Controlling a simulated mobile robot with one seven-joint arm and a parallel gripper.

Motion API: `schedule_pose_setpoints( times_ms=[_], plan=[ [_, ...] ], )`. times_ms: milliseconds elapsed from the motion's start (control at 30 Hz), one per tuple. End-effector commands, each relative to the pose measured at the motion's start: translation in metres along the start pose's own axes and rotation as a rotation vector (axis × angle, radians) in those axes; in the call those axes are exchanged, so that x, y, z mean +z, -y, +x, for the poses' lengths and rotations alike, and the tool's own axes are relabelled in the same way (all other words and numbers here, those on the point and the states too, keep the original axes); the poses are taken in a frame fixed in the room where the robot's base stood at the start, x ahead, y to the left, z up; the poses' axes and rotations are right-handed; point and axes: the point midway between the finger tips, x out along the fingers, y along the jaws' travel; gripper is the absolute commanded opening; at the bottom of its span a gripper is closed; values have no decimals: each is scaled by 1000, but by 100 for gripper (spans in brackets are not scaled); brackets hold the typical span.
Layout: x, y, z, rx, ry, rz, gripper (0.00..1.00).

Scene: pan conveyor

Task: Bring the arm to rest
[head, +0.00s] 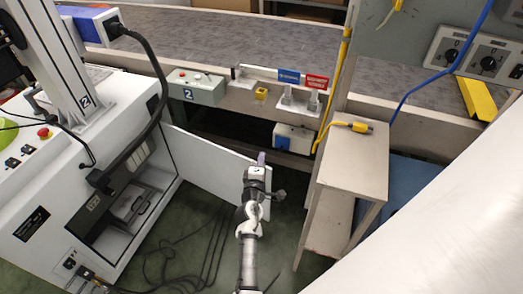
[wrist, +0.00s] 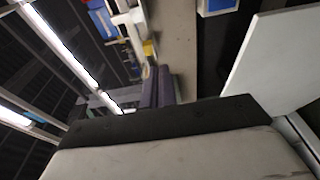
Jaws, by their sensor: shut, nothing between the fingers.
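My arm reaches up from the bottom middle of the head view, over the green floor. My gripper (head: 261,158) is at its far end, in front of the white open door panel (head: 218,161). The fingers are together with nothing between them. In the wrist view my gripper's grey-purple fingers (wrist: 163,86) show near the middle, above a large pale surface with a dark edge that fills the bottom. I cannot tell whether the gripper touches the panel.
A white machine cabinet (head: 38,215) stands left, with cables on the floor nearby. A beige stand (head: 352,165) is right of my gripper. Floor around the arm is partly free.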

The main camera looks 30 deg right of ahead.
Motion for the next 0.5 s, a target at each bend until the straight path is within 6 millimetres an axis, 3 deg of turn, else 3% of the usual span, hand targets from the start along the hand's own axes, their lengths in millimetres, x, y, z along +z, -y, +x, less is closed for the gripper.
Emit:
schedule_pose_setpoints(
  times_ms=[100, 400, 500],
  plan=[
    [0, -12, 0, 1, 0, 1, 0],
    [0, -14, 0, 0, 0, 0, 0],
    [-19, -25, 0, 19, -32, 31, 0]
  ],
)
